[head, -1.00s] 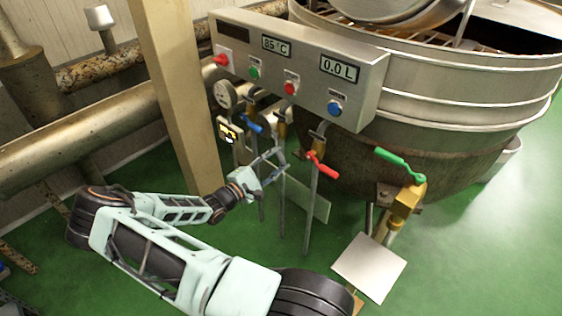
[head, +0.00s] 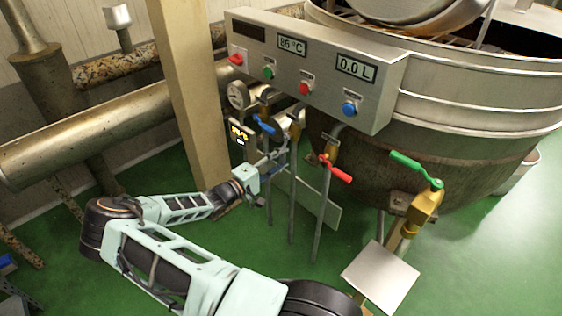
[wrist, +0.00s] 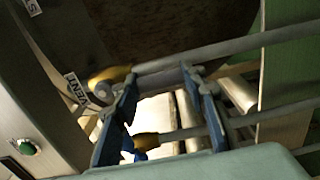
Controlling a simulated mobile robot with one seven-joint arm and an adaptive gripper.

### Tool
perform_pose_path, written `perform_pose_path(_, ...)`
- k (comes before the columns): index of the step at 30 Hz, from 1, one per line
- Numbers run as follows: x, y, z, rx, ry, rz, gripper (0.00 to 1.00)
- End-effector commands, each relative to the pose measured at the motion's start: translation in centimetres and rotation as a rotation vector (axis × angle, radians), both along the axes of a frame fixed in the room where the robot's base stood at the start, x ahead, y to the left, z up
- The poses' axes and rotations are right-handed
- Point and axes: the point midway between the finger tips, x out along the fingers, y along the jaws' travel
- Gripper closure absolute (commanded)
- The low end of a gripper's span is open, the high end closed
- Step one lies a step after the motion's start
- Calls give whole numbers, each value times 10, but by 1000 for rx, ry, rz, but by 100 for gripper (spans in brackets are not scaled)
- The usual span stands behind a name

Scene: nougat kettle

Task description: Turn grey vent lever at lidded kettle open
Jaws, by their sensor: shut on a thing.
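The grey vent lever (wrist: 160,80) shows in the wrist view beside a brass valve body (wrist: 110,76) and a VENT label (wrist: 76,89). My gripper (wrist: 160,76) has its two blue fingers on either side of the lever and is shut on it. In the head view my gripper (head: 279,157) is below the control box, among the valve pipes. The lever is too small and covered there to make out its angle. The kettle (head: 455,110) stands behind at the right, with its lid tilted at the top.
A blue lever (head: 264,125) is close to my gripper on the left, and a red lever (head: 336,170) is at the right. A green lever (head: 415,168) sits on a brass valve farther right. The control box (head: 310,65) hangs above; a beige post (head: 190,100) stands left.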

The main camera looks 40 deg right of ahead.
Motion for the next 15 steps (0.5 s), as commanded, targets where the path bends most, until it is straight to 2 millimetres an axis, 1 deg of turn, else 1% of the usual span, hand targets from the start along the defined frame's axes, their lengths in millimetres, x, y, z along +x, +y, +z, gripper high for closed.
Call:
perform_pose_path(12,2,1,0,3,-13,2,100)
perform_pose_path(13,2,1,0,3,-13,2,59)
perform_pose_path(15,2,1,0,3,-12,2,52)
